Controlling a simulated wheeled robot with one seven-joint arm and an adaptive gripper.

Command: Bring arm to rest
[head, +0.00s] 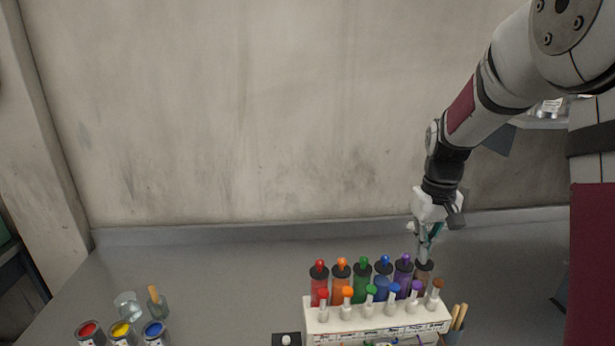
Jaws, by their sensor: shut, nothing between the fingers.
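My arm reaches down from the upper right in the head view. My gripper (425,243) points downward, with its fingers shut and nothing seen between them. It is just above or behind the brown bottle (424,272) at the right end of a row of coloured bottles. I cannot tell whether the fingertips touch that bottle.
A white rack (375,323) with several capped tubes stands in front of the bottles. Open paint cans (122,333), a glass (128,305) and a jar with a brush (157,303) stand at the left. The grey bench (230,275) is clear between. A wall rises behind.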

